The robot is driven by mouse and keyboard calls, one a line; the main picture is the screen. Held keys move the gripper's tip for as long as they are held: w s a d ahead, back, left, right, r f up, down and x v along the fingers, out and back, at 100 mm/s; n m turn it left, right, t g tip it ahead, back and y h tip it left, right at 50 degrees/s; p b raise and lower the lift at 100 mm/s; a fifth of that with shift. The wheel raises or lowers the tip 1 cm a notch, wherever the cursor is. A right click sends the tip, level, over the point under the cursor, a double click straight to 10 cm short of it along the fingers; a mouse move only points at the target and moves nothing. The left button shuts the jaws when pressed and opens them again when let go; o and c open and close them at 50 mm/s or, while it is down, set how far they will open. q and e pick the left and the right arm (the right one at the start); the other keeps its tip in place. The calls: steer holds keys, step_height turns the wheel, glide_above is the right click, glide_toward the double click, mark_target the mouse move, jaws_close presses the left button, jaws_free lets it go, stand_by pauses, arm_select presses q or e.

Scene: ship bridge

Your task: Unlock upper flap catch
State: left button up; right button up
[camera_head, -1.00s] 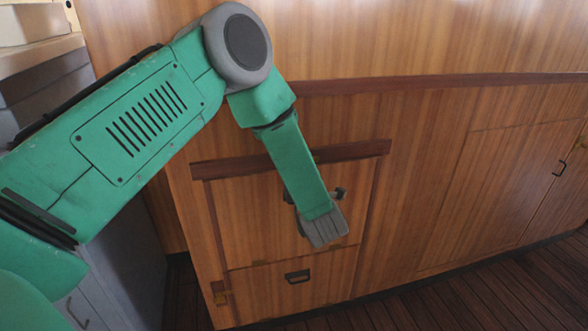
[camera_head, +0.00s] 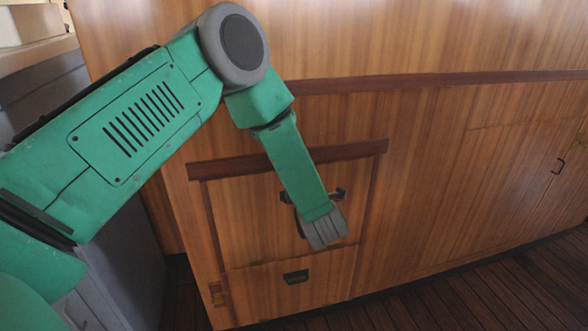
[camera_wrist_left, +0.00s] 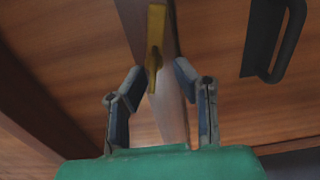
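The wooden cabinet front has an upper flap (camera_head: 245,215) with a black handle (camera_head: 341,195) partly hidden behind my left arm. In the left wrist view a brass catch (camera_wrist_left: 155,45) stands at the top centre, on a wooden edge. My left gripper (camera_wrist_left: 160,72) is open, with one finger on each side of the catch's lower end. I see no clear contact between fingers and catch. In the head view my left gripper (camera_head: 326,236) hangs in front of the upper flap's lower right, and the catch there is hidden. My right gripper is not in view.
A dark wood rail (camera_head: 285,160) juts above the upper flap. In the wrist view a black handle (camera_wrist_left: 289,45) is right of the fingers.

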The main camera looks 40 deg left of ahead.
arm_select(q)
steer(key=shift+s+r, duration=0.1)
steer(key=shift+s, duration=0.05)
steer(key=v, duration=1.2)
